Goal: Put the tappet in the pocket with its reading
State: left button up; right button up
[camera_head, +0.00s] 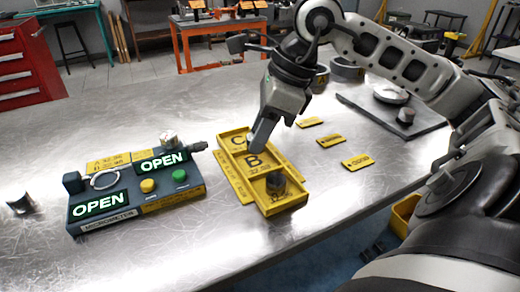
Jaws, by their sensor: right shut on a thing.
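A yellow tray (289,203) has pockets in a row, with a C and a B marked on the two far ones. My right gripper (257,143) is low over the tray between the C and B pockets, jaws pointing down. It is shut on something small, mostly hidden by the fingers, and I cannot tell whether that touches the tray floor. The micrometer stand (140,200) is left of the tray and its two screens read OPEN. My left gripper is not in view.
Several yellow tags (331,141) lie right of the tray. A dark mat (428,128) with metal parts is at the far right. The bench in front of the tray is clear.

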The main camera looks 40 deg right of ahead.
jog(key=shift+f+b, duration=0.85)
jog(key=shift+f, duration=0.9)
jog(key=o, duration=0.8)
jog(key=shift+d+r+p, duration=0.1)
jog(key=shift+r+p, duration=0.25)
jog(key=v, duration=1.1)
jog(key=shift+s+d+r, duration=0.1)
jog(key=shift+r, duration=0.2)
